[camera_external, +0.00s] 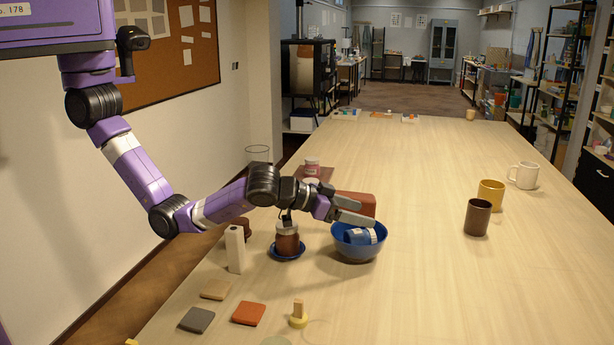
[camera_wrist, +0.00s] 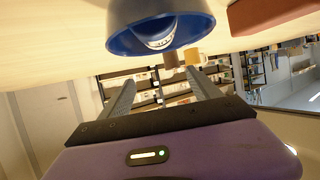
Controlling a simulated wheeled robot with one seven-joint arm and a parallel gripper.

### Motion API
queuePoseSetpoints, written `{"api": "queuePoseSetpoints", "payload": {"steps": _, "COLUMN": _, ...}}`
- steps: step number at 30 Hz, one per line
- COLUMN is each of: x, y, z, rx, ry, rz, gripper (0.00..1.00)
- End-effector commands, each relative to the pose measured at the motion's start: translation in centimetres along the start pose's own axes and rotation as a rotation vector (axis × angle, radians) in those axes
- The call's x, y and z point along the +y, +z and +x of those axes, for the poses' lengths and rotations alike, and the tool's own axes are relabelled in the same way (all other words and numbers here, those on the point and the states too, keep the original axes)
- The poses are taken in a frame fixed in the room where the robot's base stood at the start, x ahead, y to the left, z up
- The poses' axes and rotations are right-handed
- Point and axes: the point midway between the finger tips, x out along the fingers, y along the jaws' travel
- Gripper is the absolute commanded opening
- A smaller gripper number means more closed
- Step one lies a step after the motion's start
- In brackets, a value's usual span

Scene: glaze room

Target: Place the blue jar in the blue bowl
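The blue bowl (camera_external: 357,252) stands on the table in the external view. It also shows at the top of the wrist view (camera_wrist: 125,42). The blue jar (camera_external: 358,237) lies tilted inside the bowl, its pale end towards the right. In the wrist view the jar (camera_wrist: 160,40) is partly hidden by the bowl's rim. My gripper (camera_external: 362,211) is just above the bowl and jar, its two fingers spread apart. In the wrist view nothing is between the fingers (camera_wrist: 162,80).
A brown jar (camera_external: 287,240) on a blue saucer (camera_external: 288,256) stands left of the bowl. A red-brown block (camera_external: 358,203) lies behind it. A white block (camera_external: 234,250) stands further left. Brown, yellow and white mugs (camera_external: 491,194) stand at the right. The front right tabletop is clear.

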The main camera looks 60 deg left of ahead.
Motion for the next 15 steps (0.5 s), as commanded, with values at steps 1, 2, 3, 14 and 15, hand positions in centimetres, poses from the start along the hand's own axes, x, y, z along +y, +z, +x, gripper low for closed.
{"api": "queuePoseSetpoints", "payload": {"steps": 1, "x": 0.0, "y": 0.0, "z": 0.0, "rx": 0.0, "ry": 0.0, "rz": 0.0, "gripper": 0.72}}
{"api": "queuePoseSetpoints", "payload": {"steps": 2, "x": 0.0, "y": 0.0, "z": 0.0, "rx": 0.0, "ry": 0.0, "rz": 0.0, "gripper": 0.72}}
{"api": "queuePoseSetpoints", "payload": {"steps": 3, "x": 0.0, "y": 0.0, "z": 0.0, "rx": 0.0, "ry": 0.0, "rz": 0.0, "gripper": 0.72}}
{"api": "queuePoseSetpoints", "payload": {"steps": 14, "x": 0.1, "y": -0.3, "z": -1.7, "rx": 0.002, "ry": 0.002, "rz": 0.001, "gripper": 0.72}}
{"api": "queuePoseSetpoints", "payload": {"steps": 15, "x": 0.1, "y": -0.2, "z": -2.4, "rx": 0.002, "ry": 0.002, "rz": 0.001, "gripper": 0.72}}
